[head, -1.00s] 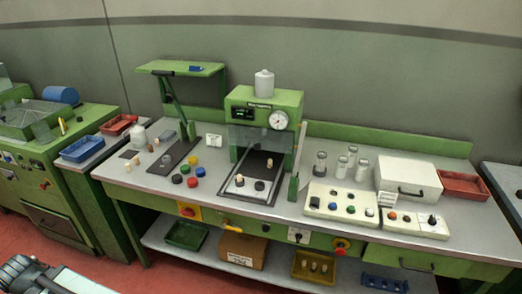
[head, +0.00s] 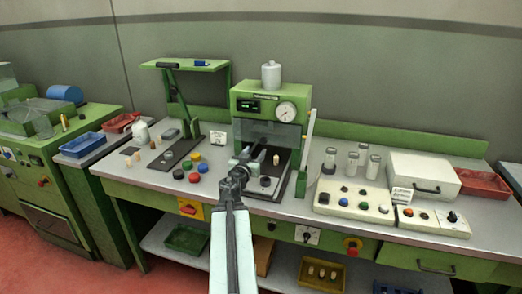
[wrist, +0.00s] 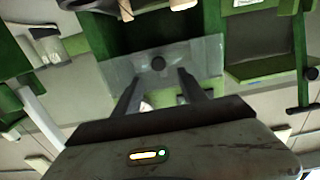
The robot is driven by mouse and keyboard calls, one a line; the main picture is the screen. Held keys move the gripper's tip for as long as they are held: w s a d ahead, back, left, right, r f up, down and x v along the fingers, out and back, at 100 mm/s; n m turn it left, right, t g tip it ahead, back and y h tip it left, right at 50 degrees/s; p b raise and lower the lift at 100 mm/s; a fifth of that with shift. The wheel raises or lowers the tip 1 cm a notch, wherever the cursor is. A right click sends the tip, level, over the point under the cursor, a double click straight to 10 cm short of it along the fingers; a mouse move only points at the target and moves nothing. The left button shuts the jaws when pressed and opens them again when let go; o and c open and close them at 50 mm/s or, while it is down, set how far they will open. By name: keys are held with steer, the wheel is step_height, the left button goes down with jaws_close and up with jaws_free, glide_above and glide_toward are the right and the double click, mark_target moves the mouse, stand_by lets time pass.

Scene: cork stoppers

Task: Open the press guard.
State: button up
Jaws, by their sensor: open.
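The green press (head: 245,92) stands at the middle of the bench with a round gauge on its front. Its guard (head: 284,133) is a clear grey panel hanging down across the opening below the head. In the wrist view the guard (wrist: 205,70) lies ahead of my fingers, with a dark round knob (wrist: 157,63) on it. My gripper (head: 261,153) is in front of the press, at the guard's lower part. In the wrist view my gripper (wrist: 158,80) is open, its fingers on either side below the knob. I cannot tell whether they touch the guard.
A pale upright lever (head: 306,145) is close at the press's right. Coloured caps lie to the left; a control box (head: 353,201) and glass jars are to the right.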

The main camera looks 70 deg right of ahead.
mark_target(263, 141)
steer(key=d, duration=0.8)
jaws_close()
stand_by(1.3)
